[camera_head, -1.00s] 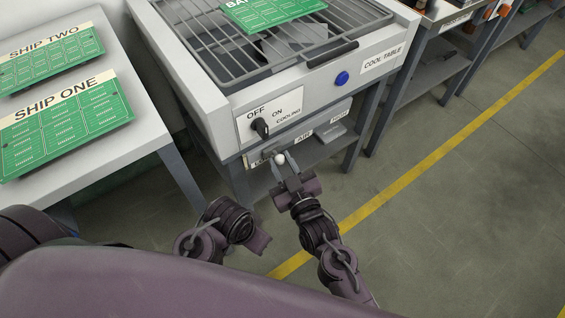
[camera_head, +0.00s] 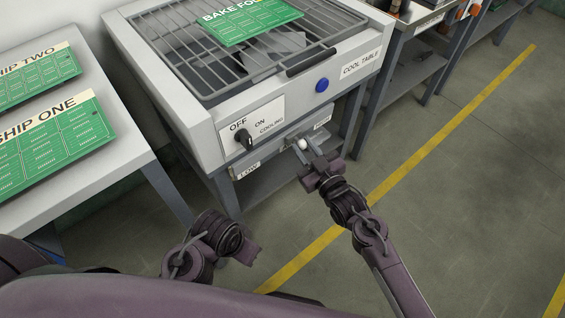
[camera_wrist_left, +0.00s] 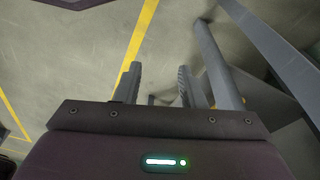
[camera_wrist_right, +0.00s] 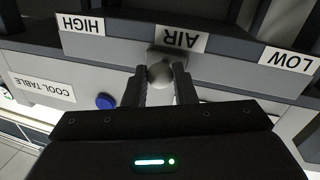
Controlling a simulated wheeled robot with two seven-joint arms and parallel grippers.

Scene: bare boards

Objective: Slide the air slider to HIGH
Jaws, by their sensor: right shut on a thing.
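The air slider's pale round knob (camera_head: 302,144) sits on the front of the cool table, below the cooling switch. It also shows in the right wrist view (camera_wrist_right: 160,74), in front of the AIR label (camera_wrist_right: 180,38), between the HIGH label (camera_wrist_right: 84,24) and the LOW label (camera_wrist_right: 290,59). My right gripper (camera_head: 307,152) is shut on the knob, with one finger on each side. In the head view the LOW label (camera_head: 246,170) is left of the knob and the HIGH label (camera_head: 322,122) right of it. My left gripper (camera_wrist_left: 160,85) is open and empty above the floor.
The cool table (camera_head: 205,130) has a cooling knob (camera_head: 243,138), a blue button (camera_head: 322,85) and a green board (camera_head: 240,22) on its rack. A white table (camera_head: 120,150) with two green boards stands at left. Open floor (camera_head: 450,200) lies at right.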

